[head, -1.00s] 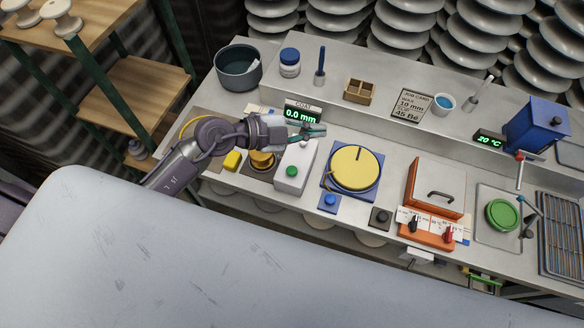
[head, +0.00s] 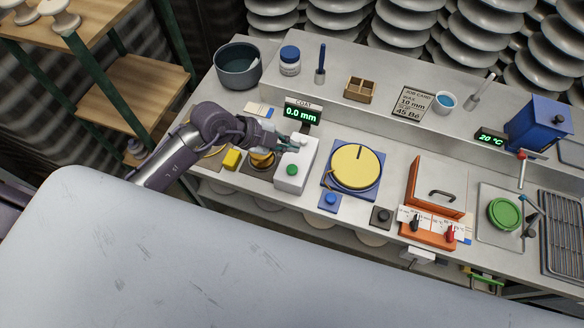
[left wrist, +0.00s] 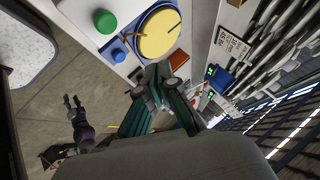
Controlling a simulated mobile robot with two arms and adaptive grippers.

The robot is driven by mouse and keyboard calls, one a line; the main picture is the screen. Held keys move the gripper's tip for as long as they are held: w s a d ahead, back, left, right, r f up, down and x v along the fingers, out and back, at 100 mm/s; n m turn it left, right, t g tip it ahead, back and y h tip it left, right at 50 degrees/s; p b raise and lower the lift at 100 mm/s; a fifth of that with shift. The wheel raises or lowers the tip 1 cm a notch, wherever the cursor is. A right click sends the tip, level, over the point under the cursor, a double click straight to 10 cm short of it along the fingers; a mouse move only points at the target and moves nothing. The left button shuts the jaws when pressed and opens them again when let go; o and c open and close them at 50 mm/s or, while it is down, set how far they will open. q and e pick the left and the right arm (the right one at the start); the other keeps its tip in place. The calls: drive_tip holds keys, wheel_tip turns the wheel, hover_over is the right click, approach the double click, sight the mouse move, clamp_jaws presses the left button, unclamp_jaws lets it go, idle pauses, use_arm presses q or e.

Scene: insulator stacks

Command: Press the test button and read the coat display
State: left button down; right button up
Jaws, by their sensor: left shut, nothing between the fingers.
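The white box (head: 283,182) stands on the bench with a green button (head: 292,170) on its near part. The coat display (head: 302,114) behind it reads 0.0 mm in green. My left gripper (head: 292,147) is shut and empty, over the far part of the white box and beyond the green button. At this angle I cannot tell whether its tips touch the box. The left wrist view shows its fingers (left wrist: 165,88) and the green button (left wrist: 104,21), apart from them. My right gripper (left wrist: 72,101) hangs away from the bench in that view, its small fingers apart.
A yellow disc (head: 355,168) on a blue base and a blue button (head: 330,200) are right of the white box. A dark pot (head: 238,66) and a blue-lidded jar (head: 289,62) stand behind. An orange box (head: 435,187) is further right.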

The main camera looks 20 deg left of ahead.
use_arm(q)
drive_tip(key=b, duration=0.7)
hover_over(290, 169)
wheel_tip(290, 169, down, 6)
drive_tip(key=shift+f, duration=1.05)
drive_tip(key=shift+f, duration=0.15)
drive_tip(key=shift+f, duration=0.25)
